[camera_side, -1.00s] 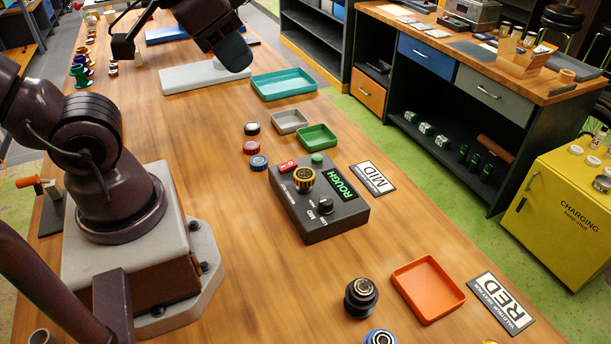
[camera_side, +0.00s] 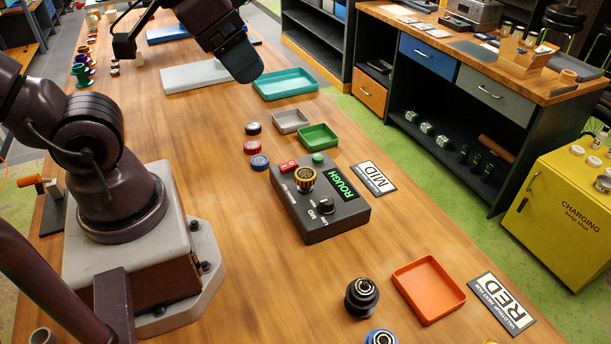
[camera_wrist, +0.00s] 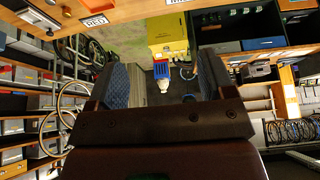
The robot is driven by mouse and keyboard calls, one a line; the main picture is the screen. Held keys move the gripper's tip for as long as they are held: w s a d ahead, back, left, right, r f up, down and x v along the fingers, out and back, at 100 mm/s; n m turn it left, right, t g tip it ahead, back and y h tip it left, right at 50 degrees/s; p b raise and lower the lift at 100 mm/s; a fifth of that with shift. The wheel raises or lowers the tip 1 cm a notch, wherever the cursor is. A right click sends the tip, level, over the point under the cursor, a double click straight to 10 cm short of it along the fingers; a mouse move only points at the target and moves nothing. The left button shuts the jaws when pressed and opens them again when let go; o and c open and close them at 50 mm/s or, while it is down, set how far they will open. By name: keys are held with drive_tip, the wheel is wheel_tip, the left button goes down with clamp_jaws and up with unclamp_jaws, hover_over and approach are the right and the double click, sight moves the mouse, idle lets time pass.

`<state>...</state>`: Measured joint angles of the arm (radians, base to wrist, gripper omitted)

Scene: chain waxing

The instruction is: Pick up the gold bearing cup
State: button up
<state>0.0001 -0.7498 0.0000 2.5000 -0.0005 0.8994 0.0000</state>
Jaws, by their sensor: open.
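A gold-and-black bearing cup (camera_side: 305,178) sits on top of the dark control box (camera_side: 345,215), left of its green ROUGH display. It looks like the gold bearing cup. My gripper (camera_side: 244,65) hangs above the table at the upper middle of the side view, well behind the cup and apart from it. In the wrist view my gripper (camera_wrist: 164,72) has its two blue-padded fingers wide apart with nothing held between them. The wrist view faces out into the room, and the cup is not visible there.
Black, red and blue cups (camera_side: 259,162) stand left of the box. Grey, green and teal trays (camera_side: 287,83) lie behind it. A black cup (camera_side: 361,297) and orange tray (camera_side: 428,290) are in front. Bare wood lies left of the box.

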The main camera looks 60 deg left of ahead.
drive_tip(key=w+d+f+n+t+h, duration=0.2)
drive_tip(key=w+d+f+h, duration=0.15)
drive_tip(key=w+d, duration=0.7)
drive_tip(key=n+y, duration=1)
drive_tip(key=y, duration=0.5)
approach(305, 175)
drive_tip(key=x, duration=0.4)
drive_tip(key=shift+w+a+f, duration=0.15)
drive_tip(key=shift+f, duration=0.1)
drive_tip(key=shift+x, duration=2.6)
drive_tip(key=shift+r, duration=0.15)
drive_tip(key=c, duration=1)
